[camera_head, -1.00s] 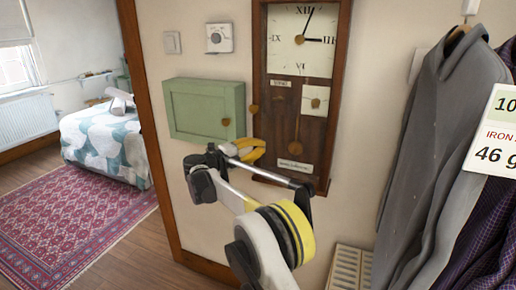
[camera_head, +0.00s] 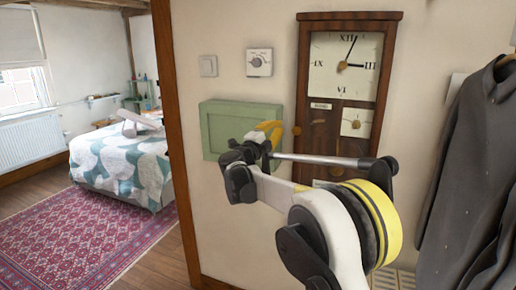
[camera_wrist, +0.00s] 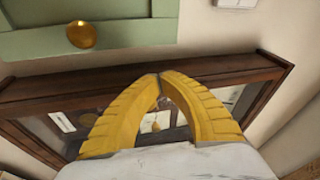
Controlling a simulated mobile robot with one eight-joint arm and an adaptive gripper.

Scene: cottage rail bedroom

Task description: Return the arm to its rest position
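My gripper (camera_head: 268,130) is in front of the right part of the green wall cabinet (camera_head: 222,125), left of the wooden wall clock (camera_head: 345,100). My arm is bent, with its elbow toward the lower right. In the wrist view, the yellow fingers of my gripper (camera_wrist: 158,76) meet at their tips, with nothing visible held between them. The cabinet (camera_wrist: 150,38) and its round gold knob (camera_wrist: 82,34) show at the upper left there. The clock's dark wood case (camera_wrist: 230,68) lies behind the fingers.
A grey jacket (camera_head: 470,170) hangs at the right. A thermostat (camera_head: 259,62) and a switch (camera_head: 208,66) are above the cabinet. A wooden door post (camera_head: 172,130) stands at the left; beyond are a bed (camera_head: 120,165) and red rug (camera_head: 90,235).

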